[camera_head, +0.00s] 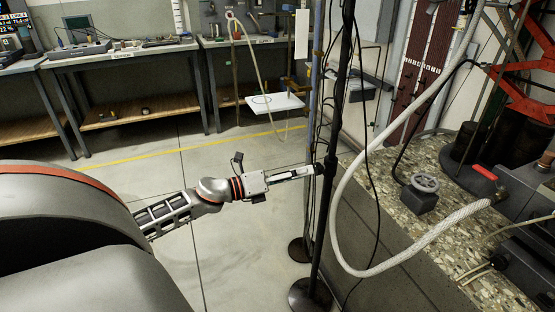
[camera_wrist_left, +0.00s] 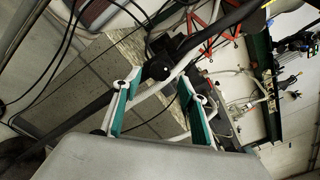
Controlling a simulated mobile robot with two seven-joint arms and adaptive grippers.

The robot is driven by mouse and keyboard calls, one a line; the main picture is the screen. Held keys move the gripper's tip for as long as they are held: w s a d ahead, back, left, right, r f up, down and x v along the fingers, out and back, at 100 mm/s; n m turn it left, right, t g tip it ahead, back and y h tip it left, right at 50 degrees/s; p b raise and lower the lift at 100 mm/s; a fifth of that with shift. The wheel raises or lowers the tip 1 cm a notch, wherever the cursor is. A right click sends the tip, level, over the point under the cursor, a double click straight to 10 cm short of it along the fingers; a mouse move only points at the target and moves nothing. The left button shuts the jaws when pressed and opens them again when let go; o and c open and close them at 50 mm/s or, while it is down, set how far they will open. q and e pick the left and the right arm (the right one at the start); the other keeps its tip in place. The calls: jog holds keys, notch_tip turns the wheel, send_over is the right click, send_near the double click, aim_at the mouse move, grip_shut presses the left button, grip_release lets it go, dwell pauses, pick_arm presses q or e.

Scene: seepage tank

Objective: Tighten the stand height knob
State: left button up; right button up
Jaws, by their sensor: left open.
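The black stand (camera_head: 344,90) rises upright from a round base on the floor. Its height knob (camera_head: 319,169) is a small dark part on the pole, just past my left gripper (camera_head: 312,171). The arm reaches in from the left, and the gripper points at the knob. In the left wrist view the dark round knob (camera_wrist_left: 158,70) sits on the slanting pole, at the far end of the gap between the teal-padded fingers of my left gripper (camera_wrist_left: 159,77). The fingers are apart, with nothing clamped. I cannot tell whether they touch the knob. My right gripper is not in view.
Black cables hang along the stand. A thick pale hose (camera_head: 432,231) loops close to its right. Workbenches (camera_head: 125,54) line the back.

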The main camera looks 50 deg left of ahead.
pick_arm(q)
jog(key=v, duration=0.8)
dwell(0.4)
jog(key=s+d+f+n+g+y+p, duration=0.1)
jog(key=s+d+f+n+p, duration=0.3)
jog(key=d+n, duration=0.5)
jog(key=s+d+f+n+g+y+p, duration=0.2)
jog(key=s+d+f+n+g+p, duration=0.1)
jog(key=s+d+f+n, duration=0.5)
jog(key=s+d+f+n+g+y+p, duration=0.1)
jog(key=s+d+f+n+p, duration=0.3)
jog(key=s+d+n, duration=0.6)
jog(key=shift+s+d+f+g+p, duration=0.2)
jog(key=shift+d+f+g+p, duration=0.3)
jog(key=shift+f, duration=0.45)
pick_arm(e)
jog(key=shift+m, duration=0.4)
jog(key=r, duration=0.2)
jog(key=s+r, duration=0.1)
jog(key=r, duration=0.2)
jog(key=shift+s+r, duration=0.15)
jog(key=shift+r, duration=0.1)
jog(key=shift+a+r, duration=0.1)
